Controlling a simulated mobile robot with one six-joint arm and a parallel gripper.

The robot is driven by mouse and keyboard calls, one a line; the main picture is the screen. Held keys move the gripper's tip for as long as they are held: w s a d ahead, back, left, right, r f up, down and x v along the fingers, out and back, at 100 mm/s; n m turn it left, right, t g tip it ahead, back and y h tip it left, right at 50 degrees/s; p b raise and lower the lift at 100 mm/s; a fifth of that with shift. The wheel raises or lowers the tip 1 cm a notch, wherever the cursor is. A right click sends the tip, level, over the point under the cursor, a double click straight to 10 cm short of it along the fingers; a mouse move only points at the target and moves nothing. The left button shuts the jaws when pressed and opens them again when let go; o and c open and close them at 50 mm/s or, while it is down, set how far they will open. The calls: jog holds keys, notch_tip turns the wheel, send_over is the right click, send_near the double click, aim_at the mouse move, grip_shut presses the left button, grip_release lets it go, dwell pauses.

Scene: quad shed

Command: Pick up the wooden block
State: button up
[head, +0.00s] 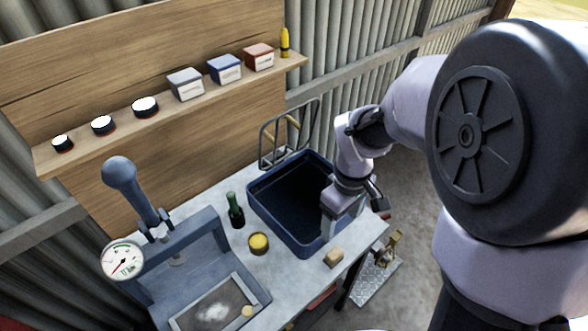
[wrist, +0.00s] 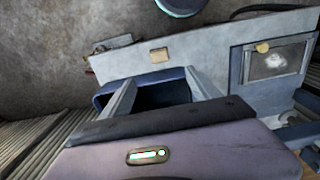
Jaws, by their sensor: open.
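The wooden block (head: 333,256) is a small tan block lying on the grey bench top, close to its front edge and just in front of the blue tub. In the wrist view the block (wrist: 159,55) shows ahead of the fingertips, between their lines and apart from them. My gripper (head: 342,212) is over the right part of the tub, behind the block in the head view. In the wrist view its two fingers (wrist: 161,77) stand apart with nothing between them. The block is in full view in both pictures.
The blue tub (head: 262,212) stands beside the block. A yellow tin (head: 258,243) and green bottle (head: 236,212) stand left of the tub. A press with a gauge (head: 122,261) is at the left. The shelf (head: 215,92) carries boxes and tins. Bench top around the block is clear.

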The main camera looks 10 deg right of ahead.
aim_at(335, 252)
jog(key=f+b, duration=0.1)
jog(key=f, duration=0.3)
jog(key=f+b, duration=0.2)
jog(key=f, duration=0.1)
jog(key=f+b, duration=0.2)
jog(key=f, duration=0.2)
jog(key=shift+s+d+f, duration=0.15)
jog(key=shift+d+f, duration=0.2)
jog(key=shift+d, duration=0.05)
jog(key=f+b, duration=0.2)
jog(key=f, duration=0.1)
jog(key=f+b, duration=0.1)
jog(key=f, duration=0.1)
jog(key=shift+a+f, duration=0.1)
jog(key=shift+a, duration=0.2)
jog(key=shift+r, duration=0.2)
jog(key=shift+c, duration=0.2)
grip_shut()
